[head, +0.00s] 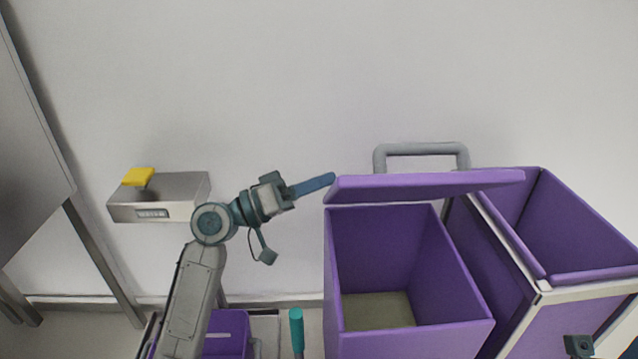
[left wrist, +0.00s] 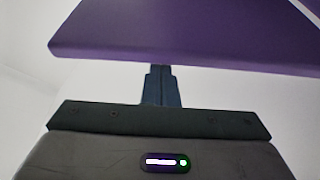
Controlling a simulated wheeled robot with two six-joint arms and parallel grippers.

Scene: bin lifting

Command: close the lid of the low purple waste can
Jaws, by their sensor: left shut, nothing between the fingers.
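The purple waste can (head: 362,240) stands right of centre in the head view, its top open and its inside visible. Its purple lid (head: 430,186) is raised at the back of the opening, seen nearly edge-on. My left gripper (head: 332,178) is shut and empty, its blue fingertips at the lid's left end. In the left wrist view the shut fingers (left wrist: 161,68) point at the lid's edge (left wrist: 170,45), which spans the top. I cannot tell whether they touch it. My right gripper's fingers are not visible.
A framed purple bin (head: 590,225) stands close at the right. A grey tubular handle (head: 420,149) rises behind the lid. A metal wall box (head: 180,192) holds a yellow item (head: 138,176). A small purple container (head: 230,330) and teal-topped handle (head: 296,318) are below.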

